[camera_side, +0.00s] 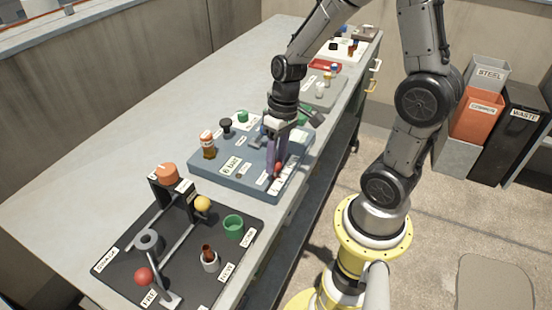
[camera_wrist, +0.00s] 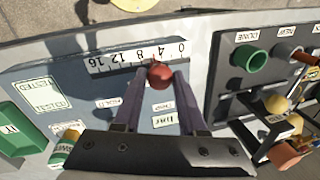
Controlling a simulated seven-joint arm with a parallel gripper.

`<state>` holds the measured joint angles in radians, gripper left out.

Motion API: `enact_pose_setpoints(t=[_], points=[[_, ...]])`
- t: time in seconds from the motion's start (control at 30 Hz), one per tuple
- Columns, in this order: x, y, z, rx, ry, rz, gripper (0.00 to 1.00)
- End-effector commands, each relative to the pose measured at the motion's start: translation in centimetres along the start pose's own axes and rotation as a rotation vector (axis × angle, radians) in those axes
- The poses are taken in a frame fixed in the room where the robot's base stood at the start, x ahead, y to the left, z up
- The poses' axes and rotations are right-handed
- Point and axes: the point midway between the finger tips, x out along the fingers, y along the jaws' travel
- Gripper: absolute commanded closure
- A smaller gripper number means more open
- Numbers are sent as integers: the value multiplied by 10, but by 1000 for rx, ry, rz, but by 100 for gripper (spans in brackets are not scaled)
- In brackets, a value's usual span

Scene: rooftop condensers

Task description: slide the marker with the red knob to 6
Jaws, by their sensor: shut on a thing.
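The marker's red knob (camera_wrist: 160,75) stands between the two fingers of my gripper (camera_wrist: 159,79) in the wrist view. My gripper is shut on it. The white scale strip (camera_wrist: 112,62) lies just beyond the knob, with numbers falling from 16 at the left to 0 at the right. The knob appears close to the 4; its exact reading is hard to tell because the knob and fingers cover the strip's edge. In the side view my gripper (camera_side: 276,163) points down at the front right of the blue-grey board (camera_side: 215,182), with the red knob (camera_side: 278,167) at its fingertips.
A black board (camera_side: 120,275) with a green cup (camera_side: 233,226), a yellow ball (camera_side: 202,204) and a red ball (camera_side: 144,276) lies nearer the camera.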

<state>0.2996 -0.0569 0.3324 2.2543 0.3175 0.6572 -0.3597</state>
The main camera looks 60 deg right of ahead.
Motion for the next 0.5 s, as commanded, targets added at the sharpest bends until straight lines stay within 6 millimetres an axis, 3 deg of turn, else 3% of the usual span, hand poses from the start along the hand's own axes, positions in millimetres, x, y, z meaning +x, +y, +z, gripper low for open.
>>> enact_pose_setpoints(t=[0.5], points=[[-2, 4, -2, 0, 3, 0, 100]])
